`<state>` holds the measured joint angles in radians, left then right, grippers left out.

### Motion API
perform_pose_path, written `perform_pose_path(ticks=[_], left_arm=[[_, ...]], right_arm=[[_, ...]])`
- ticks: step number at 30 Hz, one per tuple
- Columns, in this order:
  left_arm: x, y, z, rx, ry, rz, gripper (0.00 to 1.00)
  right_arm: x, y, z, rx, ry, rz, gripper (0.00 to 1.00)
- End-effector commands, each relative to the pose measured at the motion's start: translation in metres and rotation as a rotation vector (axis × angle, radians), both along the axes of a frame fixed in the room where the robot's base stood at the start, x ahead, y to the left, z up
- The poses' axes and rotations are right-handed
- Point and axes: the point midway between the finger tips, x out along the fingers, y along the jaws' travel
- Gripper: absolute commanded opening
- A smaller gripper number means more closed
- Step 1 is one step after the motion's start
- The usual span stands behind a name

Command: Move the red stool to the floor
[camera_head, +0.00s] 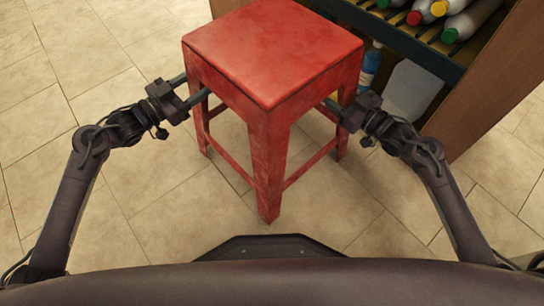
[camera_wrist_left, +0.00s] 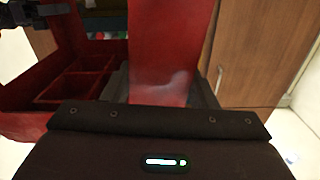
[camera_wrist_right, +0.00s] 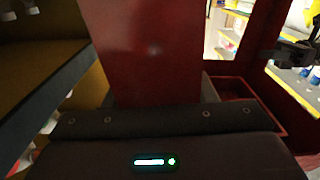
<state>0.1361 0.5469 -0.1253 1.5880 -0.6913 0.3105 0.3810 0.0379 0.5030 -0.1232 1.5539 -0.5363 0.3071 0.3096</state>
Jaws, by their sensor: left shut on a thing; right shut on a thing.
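The red stool (camera_head: 275,50) is upright in the middle of the head view, with a square seat and worn red legs. My left gripper (camera_head: 196,92) is shut on a stool leg at the left, just below the seat. My right gripper (camera_head: 335,106) is shut on a leg at the right, at about the same height. The gripped leg fills the middle of the left wrist view (camera_wrist_left: 170,50) and of the right wrist view (camera_wrist_right: 145,50). I cannot tell whether the stool's feet touch the floor (camera_head: 110,200).
A wooden shelf unit (camera_head: 495,80) stands close behind and right of the stool. Its slatted shelf holds several bottles (camera_head: 470,18). A blue bottle (camera_head: 371,65) and a whitish container (camera_head: 410,90) are below. Tiled floor is clear at the left and front.

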Motion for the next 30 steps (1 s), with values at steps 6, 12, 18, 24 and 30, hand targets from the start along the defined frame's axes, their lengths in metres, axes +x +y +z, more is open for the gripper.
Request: perform_pose_path(ticks=[6, 12, 18, 24, 30], left_arm=[[-0.001, -0.003, -0.014, -0.005, -0.004, -0.007, 0.0], [-0.001, -0.002, -0.013, -0.002, 0.001, -0.005, 0.74], [-0.001, -0.001, -0.013, -0.001, 0.0, -0.003, 0.74], [-0.007, 0.007, -0.015, 0.0, 0.002, -0.001, 0.74], [-0.033, 0.037, -0.015, 0.002, 0.003, -0.001, 0.74]], right_arm=[[-0.001, 0.003, -0.014, 0.005, -0.004, 0.008, 0.0], [-0.001, 0.002, -0.013, 0.002, 0.001, 0.005, 0.73], [0.0, 0.001, -0.013, 0.001, 0.0, 0.003, 0.73], [0.0, 0.001, -0.013, 0.001, 0.001, 0.002, 0.73], [0.0, 0.0, -0.013, 0.0, 0.0, 0.001, 0.73]])
